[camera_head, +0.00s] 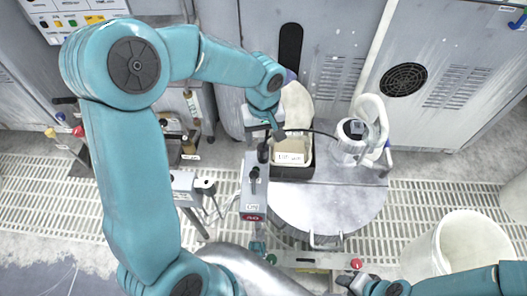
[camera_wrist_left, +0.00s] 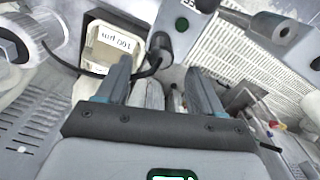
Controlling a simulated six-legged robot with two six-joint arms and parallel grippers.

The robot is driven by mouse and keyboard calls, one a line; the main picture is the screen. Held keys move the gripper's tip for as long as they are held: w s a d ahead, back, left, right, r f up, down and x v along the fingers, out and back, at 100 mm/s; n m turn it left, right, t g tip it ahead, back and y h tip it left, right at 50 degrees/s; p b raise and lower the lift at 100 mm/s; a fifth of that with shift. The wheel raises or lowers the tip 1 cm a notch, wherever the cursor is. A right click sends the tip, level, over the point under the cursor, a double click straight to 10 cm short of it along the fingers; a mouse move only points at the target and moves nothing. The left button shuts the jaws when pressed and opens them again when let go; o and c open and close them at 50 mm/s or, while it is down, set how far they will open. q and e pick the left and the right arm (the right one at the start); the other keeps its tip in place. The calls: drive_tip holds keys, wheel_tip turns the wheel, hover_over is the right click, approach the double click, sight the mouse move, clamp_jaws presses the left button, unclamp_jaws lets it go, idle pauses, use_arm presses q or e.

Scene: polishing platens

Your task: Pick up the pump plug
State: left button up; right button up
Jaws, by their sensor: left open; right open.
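The likely pump plug (camera_head: 263,152) is a small black piece at the end of a black cable, at the far end of a grey box (camera_head: 252,201). The wrist view shows it as a dark piece (camera_wrist_left: 160,42) just beyond my fingertips; I cannot tell whether it is seated. The cable runs to a white pump-like unit (camera_head: 352,140). My left gripper (camera_head: 273,130) is open, close to the plug and above the cable; its spread fingers (camera_wrist_left: 157,66) show nothing held between them. My right gripper (camera_head: 350,283) is at the bottom right, small and partly cut off.
A cream labelled container (camera_head: 291,158) stands in a dark tray beside the plug. A round grey platen (camera_head: 325,210) lies below it. A white bucket (camera_head: 440,252) stands at lower right. Grey cabinets (camera_head: 420,60) line the back. Slatted floor (camera_head: 40,185) is at left.

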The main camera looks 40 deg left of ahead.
sight(263, 147)
use_arm(q)
wheel_tip(263, 147, down, 6)
drive_tip(key=shift+s+r+b, duration=0.1)
drive_tip(key=shift+r+b, duration=0.05)
drive_tip(key=shift+b, duration=0.65)
drive_tip(key=c, duration=1.2)
